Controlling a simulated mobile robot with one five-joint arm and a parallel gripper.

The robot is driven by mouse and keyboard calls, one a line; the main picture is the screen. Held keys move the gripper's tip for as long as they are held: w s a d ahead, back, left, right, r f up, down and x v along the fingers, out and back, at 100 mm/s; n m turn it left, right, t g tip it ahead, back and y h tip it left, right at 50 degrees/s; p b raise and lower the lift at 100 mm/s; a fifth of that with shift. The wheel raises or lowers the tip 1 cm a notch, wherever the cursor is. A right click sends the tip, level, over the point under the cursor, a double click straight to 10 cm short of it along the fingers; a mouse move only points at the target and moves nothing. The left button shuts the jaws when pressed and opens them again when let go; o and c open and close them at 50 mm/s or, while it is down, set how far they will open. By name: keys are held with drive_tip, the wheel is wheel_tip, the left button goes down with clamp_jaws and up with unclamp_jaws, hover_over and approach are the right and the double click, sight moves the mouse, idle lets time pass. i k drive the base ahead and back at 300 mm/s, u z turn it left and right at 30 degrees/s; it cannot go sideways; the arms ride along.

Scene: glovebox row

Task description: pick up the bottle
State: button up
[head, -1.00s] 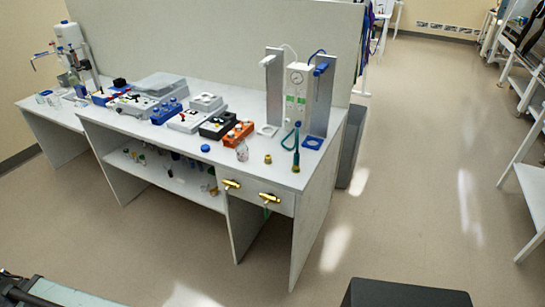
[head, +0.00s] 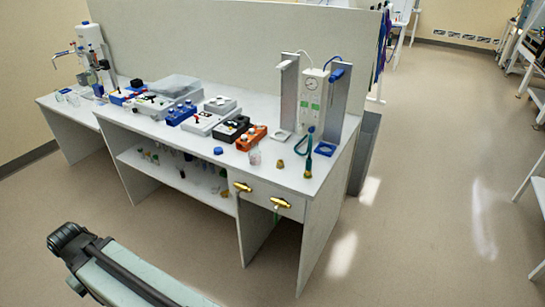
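No single object is clearly the bottle. A large white bottle-like container (head: 91,42) stands at the far left end of the bench. A small clear glass vessel (head: 255,158) stands near the front edge of the bench top. Part of my arm reaches in from the bottom left, well in front of the bench. I cannot make out my gripper's fingers.
The white bench (head: 190,145) carries blue, grey, black and orange instrument boxes. A gauge panel (head: 311,90) stands at its right end. Two brass handles show on the bench front. A grey partition (head: 230,45) rises behind. The floor (head: 430,200) to the right is clear.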

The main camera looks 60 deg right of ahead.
sight(254, 153)
drive_tip(key=z, duration=0.25)
drive_tip(key=i, duration=1)
drive_tip(key=u, duration=0.05)
